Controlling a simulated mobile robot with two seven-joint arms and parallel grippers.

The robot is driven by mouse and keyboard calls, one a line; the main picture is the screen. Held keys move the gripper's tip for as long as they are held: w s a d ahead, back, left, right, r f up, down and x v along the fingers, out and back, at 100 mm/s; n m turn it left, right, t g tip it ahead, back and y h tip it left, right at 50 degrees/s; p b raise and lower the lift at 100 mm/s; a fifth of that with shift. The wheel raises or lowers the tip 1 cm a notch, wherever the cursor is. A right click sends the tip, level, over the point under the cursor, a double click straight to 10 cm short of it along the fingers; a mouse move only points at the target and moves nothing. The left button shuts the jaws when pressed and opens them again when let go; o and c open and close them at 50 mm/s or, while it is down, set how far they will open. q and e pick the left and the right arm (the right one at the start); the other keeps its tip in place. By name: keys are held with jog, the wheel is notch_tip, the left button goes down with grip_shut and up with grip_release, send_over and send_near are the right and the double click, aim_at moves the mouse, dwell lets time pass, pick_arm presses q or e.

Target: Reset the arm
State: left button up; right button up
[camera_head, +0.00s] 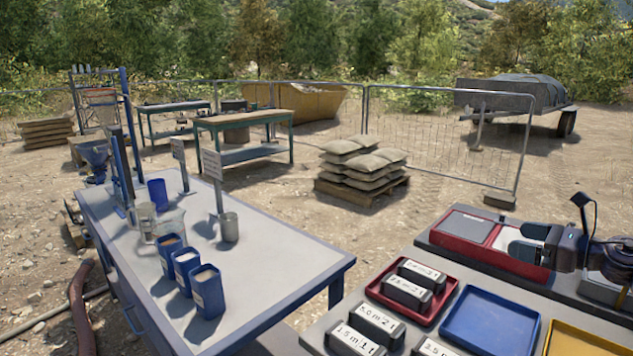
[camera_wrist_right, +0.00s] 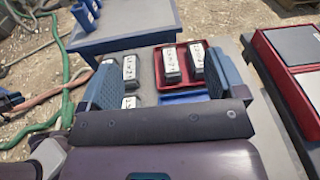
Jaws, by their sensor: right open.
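My right gripper (camera_head: 522,243) comes in from the right in the head view, above the right-hand table beside a red box with a grey top (camera_head: 466,227). In the right wrist view its two dark fingers stand wide apart (camera_wrist_right: 165,82), with nothing gripped between them. Labelled dark blocks and a red tray (camera_wrist_right: 157,72) show beyond the fingers, apart from them. My left gripper is in neither view.
The right table holds a red tray (camera_head: 372,292) with labelled blocks, a blue tray (camera_head: 490,320) and a yellow tray (camera_head: 580,342). The left table (camera_head: 262,272) carries blue containers (camera_head: 207,290) and metal cups. Ground shows between the tables.

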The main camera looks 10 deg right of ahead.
jog(key=s+a+f+m+h, duration=0.6)
jog(key=f+m, duration=0.4)
jog(key=m, duration=0.6)
jog(key=s+a+f+m+h, duration=0.4)
jog(key=s+f+m+h, duration=0.5)
jog(key=m, duration=0.6)
jog(key=s+a+f+m+g+y, duration=0.2)
jog(key=s+a+f+m+g, duration=0.3)
jog(key=s, duration=0.6)
jog(key=s+a+f+m+g+y, duration=0.25)
jog(key=s+a+m+g, duration=0.25)
jog(key=s+a+m, duration=0.45)
pick_arm(q)
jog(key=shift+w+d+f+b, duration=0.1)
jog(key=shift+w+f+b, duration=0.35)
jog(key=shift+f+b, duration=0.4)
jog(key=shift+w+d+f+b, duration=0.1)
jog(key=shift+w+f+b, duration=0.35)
jog(key=shift+b, duration=0.7)
pick_arm(e)
jog(key=w+d+f+n+t, duration=0.1)
jog(key=w+f+t, duration=0.2)
jog(key=f, duration=0.3)
jog(key=w+d+f+n+t, duration=0.1)
jog(key=w+f+n+t, duration=0.1)
jog(key=f, duration=0.5)
jog(key=shift+w+t+y, duration=0.45)
jog(key=shift+w+t, duration=0.35)
jog(key=shift+t, duration=0.6)
